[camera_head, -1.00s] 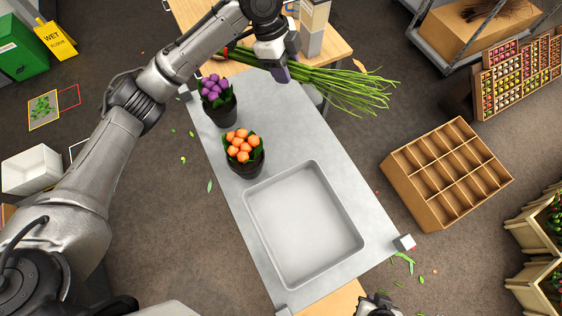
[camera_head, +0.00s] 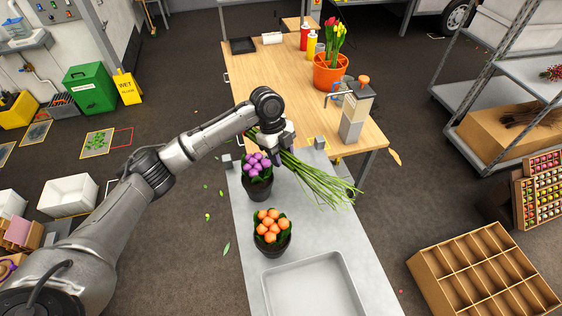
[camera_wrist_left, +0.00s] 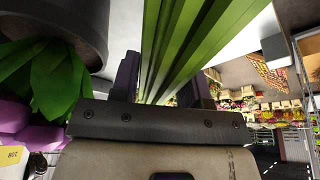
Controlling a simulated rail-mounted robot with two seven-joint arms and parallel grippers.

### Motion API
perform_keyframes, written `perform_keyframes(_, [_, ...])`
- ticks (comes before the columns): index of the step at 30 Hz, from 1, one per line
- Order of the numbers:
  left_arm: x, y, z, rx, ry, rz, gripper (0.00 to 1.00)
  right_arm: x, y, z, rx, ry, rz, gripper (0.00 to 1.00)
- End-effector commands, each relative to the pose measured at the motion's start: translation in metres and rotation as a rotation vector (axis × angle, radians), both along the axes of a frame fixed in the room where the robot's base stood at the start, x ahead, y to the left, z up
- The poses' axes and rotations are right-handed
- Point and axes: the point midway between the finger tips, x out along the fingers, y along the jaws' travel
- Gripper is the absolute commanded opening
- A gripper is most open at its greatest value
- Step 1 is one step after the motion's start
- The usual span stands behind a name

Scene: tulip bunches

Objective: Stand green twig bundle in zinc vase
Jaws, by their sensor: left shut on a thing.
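The green twig bundle (camera_head: 322,182) is a sheaf of long thin stems. My left gripper (camera_head: 274,160) is shut on it near its left end. The stems lie slanted, fanning out to the lower right over the back of the grey worktop. In the left wrist view, the stems (camera_wrist_left: 178,45) pass between the two purple-grey fingers (camera_wrist_left: 163,82). My right gripper is out of view.
Pots of purple flowers (camera_head: 258,190) and orange flowers (camera_head: 272,242) stand near the gripper on the grey worktop (camera_head: 315,225). A sunken tray (camera_head: 312,258) is in front.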

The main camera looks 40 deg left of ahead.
Motion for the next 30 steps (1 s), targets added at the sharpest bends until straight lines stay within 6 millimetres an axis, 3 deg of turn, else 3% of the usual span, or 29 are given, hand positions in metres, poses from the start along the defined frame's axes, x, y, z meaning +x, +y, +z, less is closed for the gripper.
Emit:
perform_keyframes(8, [0.000, 0.004, -0.010, -0.001, 0.002, 0.002, 0.11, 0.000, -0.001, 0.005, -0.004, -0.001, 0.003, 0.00])
perform_keyframes(16, [0.000, 0.003, -0.040, -0.001, 0.000, 0.000, 0.11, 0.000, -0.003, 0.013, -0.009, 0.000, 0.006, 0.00])
perform_keyframes(27, [0.000, 0.003, -0.045, 0.000, 0.000, 0.000, 0.11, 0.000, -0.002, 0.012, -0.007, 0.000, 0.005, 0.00])
perform_keyframes(28, [0.000, 0.003, -0.046, 0.000, 0.001, 0.000, 0.43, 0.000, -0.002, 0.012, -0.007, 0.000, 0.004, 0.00])
perform_keyframes(30, [0.000, 0.003, -0.045, 0.000, 0.000, 0.000, 0.49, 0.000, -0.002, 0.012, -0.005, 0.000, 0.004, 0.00])
